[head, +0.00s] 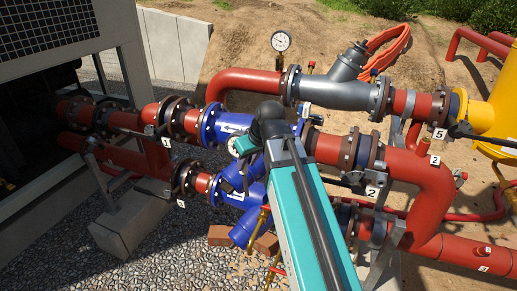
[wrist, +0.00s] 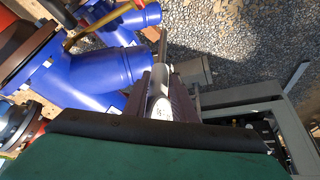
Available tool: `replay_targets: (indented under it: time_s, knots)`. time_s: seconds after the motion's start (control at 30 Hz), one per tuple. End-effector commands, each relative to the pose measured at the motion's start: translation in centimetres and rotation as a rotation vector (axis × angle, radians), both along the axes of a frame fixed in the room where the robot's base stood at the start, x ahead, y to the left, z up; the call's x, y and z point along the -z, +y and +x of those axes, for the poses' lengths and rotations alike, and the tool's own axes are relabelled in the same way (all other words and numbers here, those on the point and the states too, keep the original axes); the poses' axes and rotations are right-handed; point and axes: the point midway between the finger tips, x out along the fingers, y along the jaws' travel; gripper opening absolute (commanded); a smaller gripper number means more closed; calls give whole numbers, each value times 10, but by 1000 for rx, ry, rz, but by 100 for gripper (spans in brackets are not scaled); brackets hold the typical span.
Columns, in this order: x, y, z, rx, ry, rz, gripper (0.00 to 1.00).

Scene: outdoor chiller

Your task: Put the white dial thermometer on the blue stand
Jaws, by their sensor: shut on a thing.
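My gripper (wrist: 161,84) is shut on the white dial thermometer (wrist: 161,106), whose pale body sits between the two dark fingers. Its thin stem sticks out past the fingertips, toward the top of the wrist view. In the head view the round white dial (head: 232,147) shows at the left of my gripper (head: 246,145), in front of the blue valve bodies; my arm hides most of the gripper. I cannot make out a separate blue stand among the blue pipe parts. The large blue fitting (wrist: 112,72) lies left of my fingers in the wrist view.
Blue valve bodies (head: 220,125) and red flanged pipes (head: 330,148) surround my arm. Another dial gauge (head: 281,40) stands upright on the upper red pipe. A grey strainer (head: 335,88) and a yellow tank (head: 497,110) are to the right. Gravel (head: 70,225) lies open at lower left.

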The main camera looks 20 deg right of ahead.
Motion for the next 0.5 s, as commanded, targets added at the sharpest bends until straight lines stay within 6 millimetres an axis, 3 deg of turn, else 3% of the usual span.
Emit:
replay_targets:
  time_s: [0.03, 0.2, 0.5]
  knots:
    - [5, 3, -10, 28, -1, 0, 0]
    - [11, -4, -23, 168, -2, 0, 0]
    - [9, -13, -21, 332, -4, 1, 0]
